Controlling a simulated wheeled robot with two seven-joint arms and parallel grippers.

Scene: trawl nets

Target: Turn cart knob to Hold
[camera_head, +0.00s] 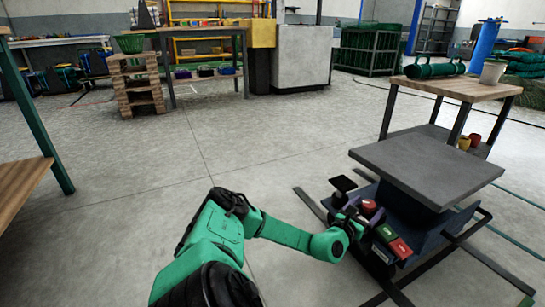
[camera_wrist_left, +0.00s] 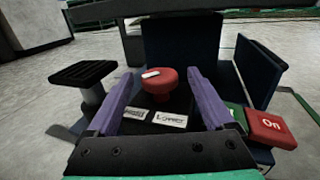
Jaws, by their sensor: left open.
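The cart (camera_head: 425,165) has a grey flat top and a dark blue control box at its near left side. A red round knob (camera_head: 369,207) stands on the box; in the left wrist view the knob (camera_wrist_left: 165,92) shows a white mark at its upper left. My left gripper (camera_head: 358,214) reaches it from the left. In the wrist view its two purple fingers are apart, one on each side of the knob; whether they touch it I cannot tell. Two white labels (camera_wrist_left: 170,119) lie below the knob, too small to read surely. My right gripper is out of view.
A green button (camera_head: 386,232) and a red button (camera_wrist_left: 270,128) marked On sit beside the knob. A black square pad on a post (camera_wrist_left: 83,72) stands to the left. A wooden-topped table (camera_head: 458,87) is behind the cart. The floor (camera_head: 160,170) at left is clear.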

